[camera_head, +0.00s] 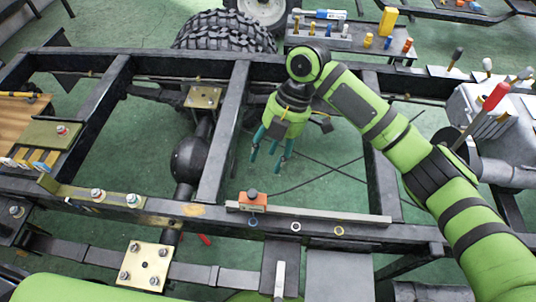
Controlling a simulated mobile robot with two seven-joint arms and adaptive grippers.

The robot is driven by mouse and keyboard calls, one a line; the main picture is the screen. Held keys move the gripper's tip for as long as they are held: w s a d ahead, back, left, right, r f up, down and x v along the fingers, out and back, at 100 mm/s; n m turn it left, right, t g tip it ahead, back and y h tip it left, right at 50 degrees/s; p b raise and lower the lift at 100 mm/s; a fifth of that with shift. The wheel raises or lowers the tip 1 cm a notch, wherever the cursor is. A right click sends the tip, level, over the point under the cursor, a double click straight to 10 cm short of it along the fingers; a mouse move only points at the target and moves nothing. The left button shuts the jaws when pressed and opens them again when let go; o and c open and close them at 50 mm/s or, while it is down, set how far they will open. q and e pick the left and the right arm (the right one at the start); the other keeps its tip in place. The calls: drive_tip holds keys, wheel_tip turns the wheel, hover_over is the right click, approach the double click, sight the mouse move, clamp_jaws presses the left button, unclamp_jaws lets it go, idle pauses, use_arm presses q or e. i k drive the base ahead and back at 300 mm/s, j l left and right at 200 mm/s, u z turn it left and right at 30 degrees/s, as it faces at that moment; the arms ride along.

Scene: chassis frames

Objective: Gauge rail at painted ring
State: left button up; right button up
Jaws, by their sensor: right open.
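The dark chassis rail (420,232) runs across the lower middle. Three small rings show on its near face: a blue ring (252,222), a white ring (296,227) and a yellow ring (339,231). An orange block with a dark knob (253,201) sits on the rail above the blue ring, at the left end of a long grey bar (325,215) lying along the rail; I cannot tell whether they are joined. My right gripper (268,160) hangs open and empty, fingers downward, over the gap behind the rail, apart from the block. My left gripper is out of view.
A crossmember (222,135) stands left of my right gripper. A tray of coloured parts (345,40) is at the back, near a large tyre (220,32). A grey engine-like block (485,115) with a red-handled tool (495,97) is at right. Green floor shows between the frame members.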

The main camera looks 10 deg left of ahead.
sight(250, 200)
drive_tip(key=k, duration=1.5)
